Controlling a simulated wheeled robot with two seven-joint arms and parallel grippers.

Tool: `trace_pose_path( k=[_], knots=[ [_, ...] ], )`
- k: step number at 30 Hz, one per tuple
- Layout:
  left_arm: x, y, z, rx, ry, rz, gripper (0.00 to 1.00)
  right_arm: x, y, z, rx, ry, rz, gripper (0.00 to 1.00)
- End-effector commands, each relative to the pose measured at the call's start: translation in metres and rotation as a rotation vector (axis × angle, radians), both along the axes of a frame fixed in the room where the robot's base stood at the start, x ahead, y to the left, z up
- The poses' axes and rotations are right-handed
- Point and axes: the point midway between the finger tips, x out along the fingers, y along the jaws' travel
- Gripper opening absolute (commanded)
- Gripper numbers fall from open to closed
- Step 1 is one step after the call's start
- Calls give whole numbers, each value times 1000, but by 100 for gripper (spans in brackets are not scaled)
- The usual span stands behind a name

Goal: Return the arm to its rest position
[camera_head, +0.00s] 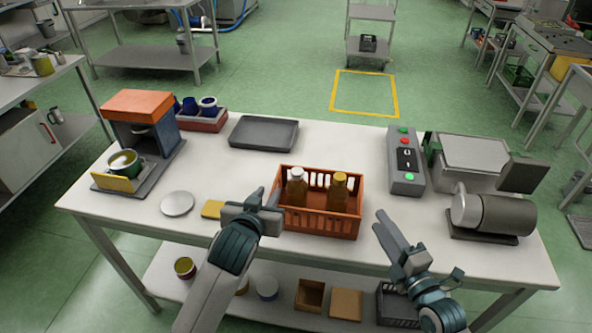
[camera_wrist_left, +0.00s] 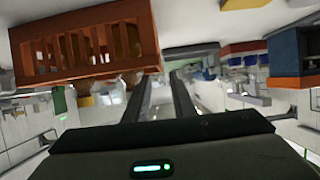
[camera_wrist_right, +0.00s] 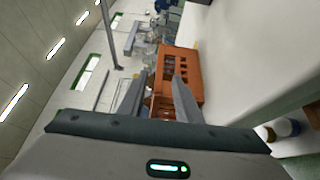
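My left gripper (camera_head: 265,198) is over the table's front part, just left of the orange crate (camera_head: 322,226). In the left wrist view its two fingers (camera_wrist_left: 160,96) stand apart with nothing between them. My right gripper (camera_head: 385,228) is at the table's front edge, right of the crate. In the right wrist view its fingers (camera_wrist_right: 158,95) are apart and empty, with the crate (camera_wrist_right: 182,62) beyond them. Both arms reach in from the bottom of the head view. The crate holds a bottle with a white cap (camera_head: 297,188) and one with a yellow cap (camera_head: 339,188).
The white table (camera_head: 225,176) carries a grey tray (camera_head: 263,133), a control box (camera_head: 405,165), a scale (camera_head: 470,155), a grey cylindrical machine (camera_head: 495,214), an orange-topped machine (camera_head: 140,110) and a round disc (camera_head: 177,204). A yellow block (camera_head: 211,209) lies beside my left gripper.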

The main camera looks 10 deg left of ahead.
Motion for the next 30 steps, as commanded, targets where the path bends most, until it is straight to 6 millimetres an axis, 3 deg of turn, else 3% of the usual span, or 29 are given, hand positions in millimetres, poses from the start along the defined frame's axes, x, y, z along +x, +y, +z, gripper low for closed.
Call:
trace_pose_path(
  k=[20,30],
  knots=[
    [0,0,3,0,0,0,23,-3,-2,3,0,-1,0,31],
    [0,0,44,0,0,0,23,-3,-2,45,0,-1,0,31]
  ],
)
